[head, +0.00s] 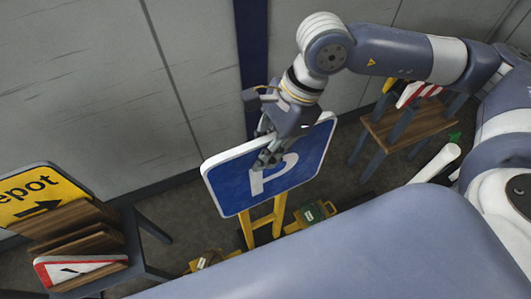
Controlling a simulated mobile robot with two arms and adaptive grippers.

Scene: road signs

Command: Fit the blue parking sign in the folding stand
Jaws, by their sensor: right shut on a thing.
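The blue parking sign (228,190), with a white P and a white rim, is in the middle of the head view, slightly tilted. My right gripper (268,158) comes down from above and is shut on the sign at its upper middle. The yellow folding stand (279,213) shows below the sign's lower edge, its upper part hidden behind the sign. I cannot tell whether the sign sits in the stand or is only in front of it. My left gripper is not in view.
At left, a wooden rack (100,240) holds a yellow depot sign (40,190) and a red-edged sign (75,268). A wooden table (405,125) with signs stands at right. A grey wall is behind.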

